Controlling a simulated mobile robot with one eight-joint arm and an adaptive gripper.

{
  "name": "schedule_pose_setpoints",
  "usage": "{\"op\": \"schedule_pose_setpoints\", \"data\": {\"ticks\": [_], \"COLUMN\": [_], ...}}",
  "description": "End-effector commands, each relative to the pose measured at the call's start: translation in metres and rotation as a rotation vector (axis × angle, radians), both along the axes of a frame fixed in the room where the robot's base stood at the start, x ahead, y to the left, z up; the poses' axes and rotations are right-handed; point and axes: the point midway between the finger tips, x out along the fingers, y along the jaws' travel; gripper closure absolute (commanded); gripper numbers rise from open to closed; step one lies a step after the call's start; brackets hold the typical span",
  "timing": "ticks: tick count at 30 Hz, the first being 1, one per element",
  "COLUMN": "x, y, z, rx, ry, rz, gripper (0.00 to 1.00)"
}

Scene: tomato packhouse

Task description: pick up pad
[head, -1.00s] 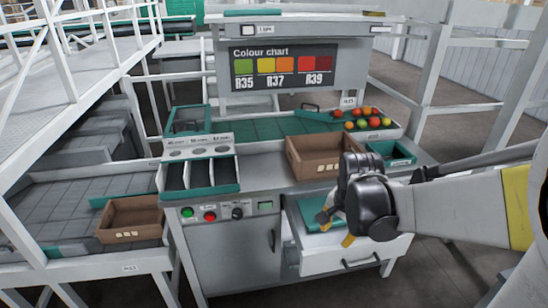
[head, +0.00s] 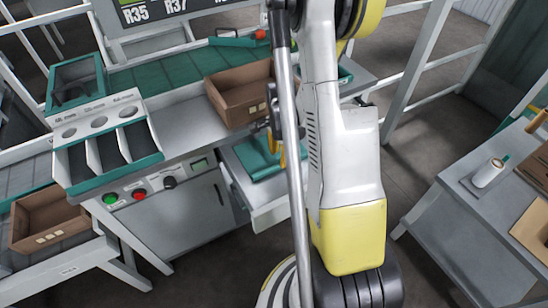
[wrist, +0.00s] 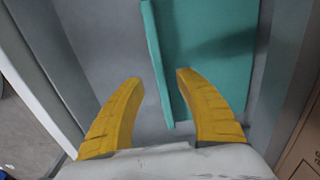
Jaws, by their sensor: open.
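The teal pad (head: 250,160) lies flat in the open drawer (head: 272,213), below the counter. In the wrist view the pad (wrist: 215,45) fills the upper right, and a raised strip runs along its left edge. My gripper (wrist: 158,78) is open and empty, with its two yellow fingers pointing at the drawer. In that view the strip passes between the fingertips, the right finger overlapping the pad and the left over bare grey drawer floor. In the head view my arm hides most of the gripper. I cannot tell how far the fingertips are above the pad.
A brown cardboard box (head: 232,103) stands on the counter above the drawer. The drawer's side wall (wrist: 45,65) runs left of my fingers. A control panel with green and red buttons (head: 139,194) is left of the drawer. A side table (head: 440,215) stands at the right.

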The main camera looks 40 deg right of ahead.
Motion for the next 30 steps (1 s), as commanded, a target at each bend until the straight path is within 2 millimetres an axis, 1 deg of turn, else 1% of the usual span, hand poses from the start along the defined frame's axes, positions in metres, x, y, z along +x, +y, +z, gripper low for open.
{"op": "schedule_pose_setpoints", "data": {"ticks": [6,9,11,17,18,21,30], "x": [-0.001,-0.001,-0.001,-0.002,-0.002,-0.002,-0.001], "y": [-0.002,-0.001,-0.001,-0.001,-0.001,-0.001,-0.001], "z": [-0.034,-0.047,-0.050,-0.048,-0.048,-0.048,-0.048], "rx": [0.000,0.000,0.000,0.000,0.000,0.000,0.000], "ry": [0.000,0.000,0.000,0.000,0.000,0.000,0.000], "rz": [0.000,0.001,0.001,0.001,0.001,0.001,0.001], "gripper": [0.59,0.59,0.59,0.60,0.72,1.00,1.00]}}
